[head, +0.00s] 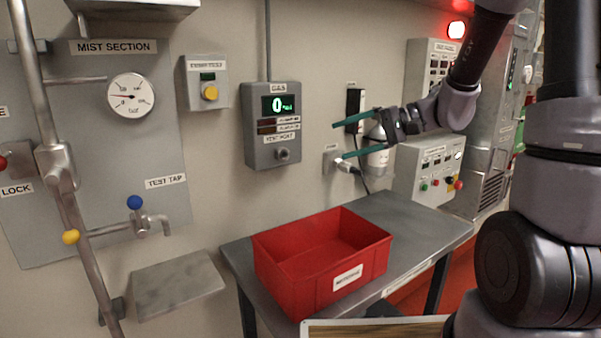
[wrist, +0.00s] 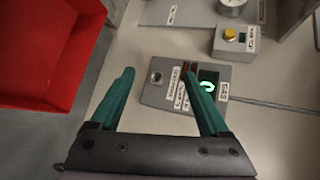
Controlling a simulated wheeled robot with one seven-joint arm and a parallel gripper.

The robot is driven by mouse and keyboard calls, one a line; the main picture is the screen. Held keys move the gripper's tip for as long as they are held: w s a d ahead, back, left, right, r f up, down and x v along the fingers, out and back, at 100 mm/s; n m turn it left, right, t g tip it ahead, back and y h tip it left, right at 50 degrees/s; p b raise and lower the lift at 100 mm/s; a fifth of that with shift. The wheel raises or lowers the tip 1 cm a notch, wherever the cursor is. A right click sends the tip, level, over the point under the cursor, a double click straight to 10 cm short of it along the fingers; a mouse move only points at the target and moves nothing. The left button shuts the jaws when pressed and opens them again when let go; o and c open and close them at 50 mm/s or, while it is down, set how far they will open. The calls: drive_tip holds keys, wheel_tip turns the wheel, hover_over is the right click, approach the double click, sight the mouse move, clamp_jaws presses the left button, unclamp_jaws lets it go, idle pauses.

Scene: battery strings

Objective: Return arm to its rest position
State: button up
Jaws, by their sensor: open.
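My gripper (head: 340,141) is open and empty, with two teal fingers. In the head view it is raised in front of the wall, above the table and to the right of the gas panel. My dark and grey arm (head: 465,90) reaches in from the upper right, bent. In the wrist view the gripper (wrist: 158,88) shows both fingers spread, with the gas panel (wrist: 165,88) beyond them. Nothing is between the fingers.
A red bin (head: 325,245) stands empty on the grey table (head: 430,228). The gas panel (head: 272,150) and a white cylindrical fitting (head: 377,158) are on the wall near my gripper. A control box (head: 425,168) stands at the table's back right. A red lamp (head: 456,29) glows above.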

drive_tip(key=s+d+r+t+h, duration=0.2)
drive_tip(key=s+d+r+h, duration=0.2)
drive_tip(key=s+d+h, duration=0.2)
drive_tip(key=s+d+r+m+t+h, duration=0.1)
drive_tip(key=s+d+r+t+h, duration=0.1)
drive_tip(key=s+d+r+h, duration=0.2)
drive_tip(key=s+d+h, duration=0.1)
drive_tip(key=s+d, duration=0.2)
drive_tip(key=s, duration=0.1)
drive_tip(key=shift+d+r+t+h, duration=0.2)
drive_tip(key=shift+r+t+h, duration=0.05)
drive_tip(key=shift+t+h, duration=0.15)
